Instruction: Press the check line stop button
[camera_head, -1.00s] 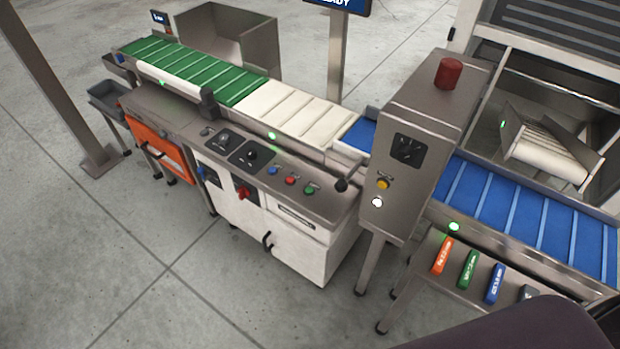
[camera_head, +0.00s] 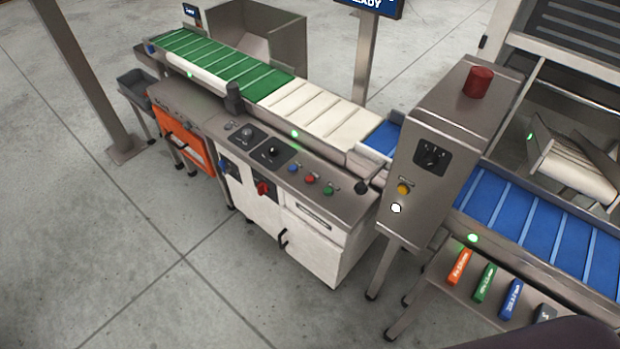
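A control panel (camera_head: 345,202) on the white cabinet carries a blue button (camera_head: 293,168), a red button (camera_head: 310,179) and a green button (camera_head: 328,190) in a row. Their labels are too small to read, so I cannot tell which one is the check line stop. Two black rotary dials (camera_head: 272,151) sit left of the buttons, and a black ball knob (camera_head: 361,187) stands to their right. A dark rounded part, probably my arm, shows at the bottom right edge. Neither gripper is in view.
A grey box (camera_head: 432,155) with a red beacon (camera_head: 478,82), yellow button (camera_head: 403,189) and white light stands right of the panel. Conveyors with green, white and blue belts (camera_head: 535,228) run behind. Coloured blocks lie on a shelf at lower right. Floor in front is clear.

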